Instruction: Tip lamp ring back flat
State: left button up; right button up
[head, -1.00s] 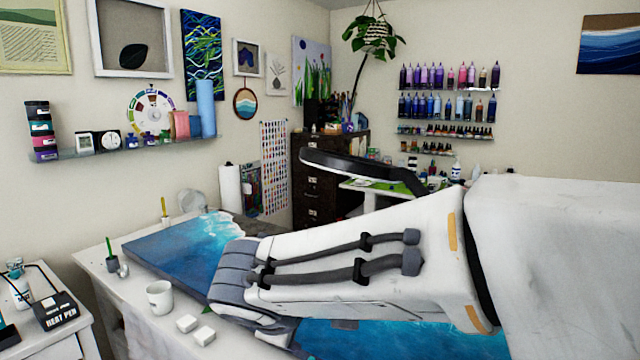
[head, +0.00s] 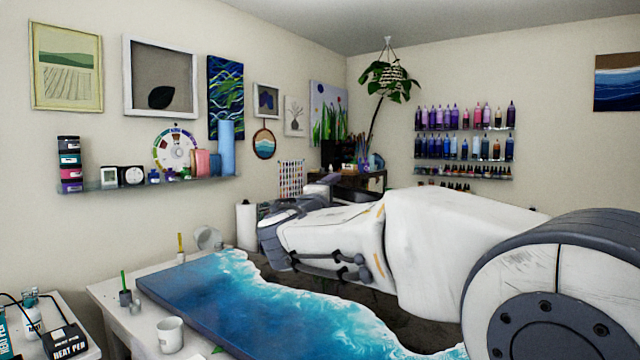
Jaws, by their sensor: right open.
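The lamp ring cannot be made out now. The white forearm of my right arm crosses the back of the bench and covers the place where a long black lamp-like bar showed earlier. My right gripper (head: 284,213) is open at the far end of this arm, partly hidden behind my own wrist. Its fingertips are hard to make out, and I cannot tell whether it touches the lamp. My left gripper is out of view.
A blue-and-white resin panel (head: 215,295) lies on the white bench under my right arm. A heat pen box (head: 66,340) is at lower left.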

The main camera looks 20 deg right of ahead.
jog(key=shift+p+x, duration=0.5)
jog(key=shift+x, duration=1.3)
grip_shut()
